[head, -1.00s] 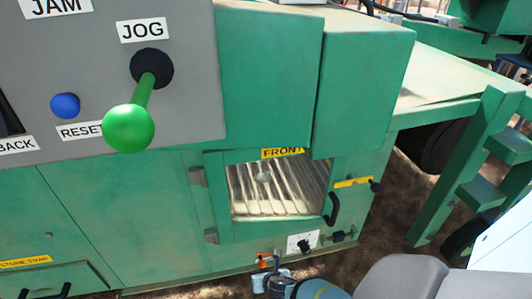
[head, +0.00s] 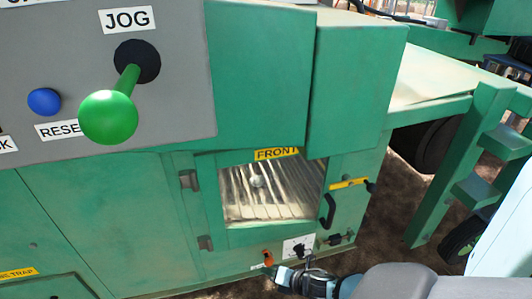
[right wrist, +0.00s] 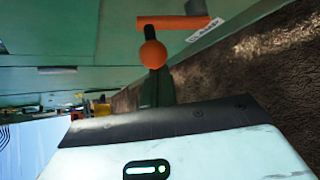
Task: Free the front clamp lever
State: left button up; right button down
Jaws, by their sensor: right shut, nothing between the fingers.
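An orange clamp lever (head: 267,257) sits low on the green machine's front, below the window marked FRONT. In the right wrist view it shows as an orange ball knob (right wrist: 153,53) on a dark stem, with an orange bar (right wrist: 174,23) behind it. My right gripper (head: 271,271) is just below and beside the lever in the head view. In the right wrist view its dark fingers (right wrist: 157,88) are together, empty, and line up with the knob. I cannot tell whether they touch it. My left gripper is not in view.
The window door (head: 272,190) has a black handle (head: 328,211) at its right. A green JOG lever (head: 108,117) juts out upper left. Brown ground lies to the right.

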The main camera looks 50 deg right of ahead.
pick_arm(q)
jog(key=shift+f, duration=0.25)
pick_arm(e)
jog(key=shift+s+d, duration=0.1)
dwell(0.4)
